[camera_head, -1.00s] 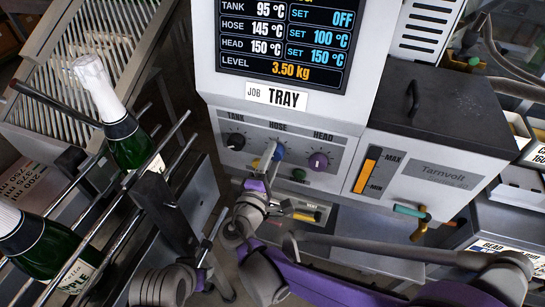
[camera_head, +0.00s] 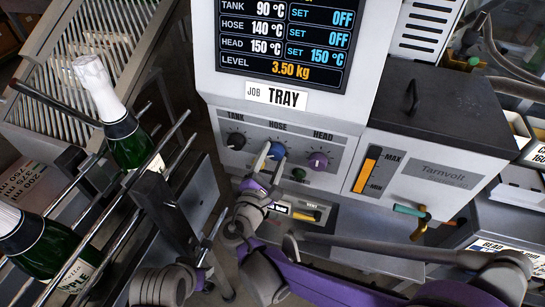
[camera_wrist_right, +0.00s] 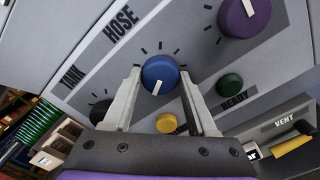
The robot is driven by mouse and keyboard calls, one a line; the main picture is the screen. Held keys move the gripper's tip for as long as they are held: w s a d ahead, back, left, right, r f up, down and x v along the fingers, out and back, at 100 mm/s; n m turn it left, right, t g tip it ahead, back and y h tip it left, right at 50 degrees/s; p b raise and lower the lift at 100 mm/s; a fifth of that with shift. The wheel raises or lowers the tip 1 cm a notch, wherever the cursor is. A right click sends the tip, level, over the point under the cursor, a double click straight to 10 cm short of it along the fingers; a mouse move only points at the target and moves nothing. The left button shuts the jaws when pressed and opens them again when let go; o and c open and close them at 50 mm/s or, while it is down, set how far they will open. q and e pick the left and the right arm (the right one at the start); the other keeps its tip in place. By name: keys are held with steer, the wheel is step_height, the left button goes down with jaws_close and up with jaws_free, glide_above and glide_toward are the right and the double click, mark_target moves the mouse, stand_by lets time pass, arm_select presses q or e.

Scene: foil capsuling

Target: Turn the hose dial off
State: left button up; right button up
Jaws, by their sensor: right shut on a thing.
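The hose dial (camera_head: 277,150) is a blue knob in the middle of the panel's knob row, under the HOSE label. It also shows in the right wrist view (camera_wrist_right: 160,75), its white pointer mark aimed down. My right gripper (camera_head: 268,153) is shut on this dial, with one finger on each side in the wrist view. The display (camera_head: 284,45) reads HOSE 140 °C with SET OFF. TANK also reads SET OFF, and HEAD reads SET 150 °C. My left gripper (camera_head: 209,246) is low at the left, away from the panel; its jaws are unclear.
The black tank dial (camera_head: 236,141) and purple head dial (camera_head: 318,161) flank the hose dial. A green button (camera_wrist_right: 230,84) and yellow button (camera_wrist_right: 167,124) sit close below.

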stand_by(0.4)
steer(key=o, duration=1.4)
steer(key=shift+c, duration=0.2)
steer(key=shift+s, duration=0.1)
steer(key=v, duration=1)
steer(key=shift+s, duration=0.35)
steer(key=shift+a, duration=0.1)
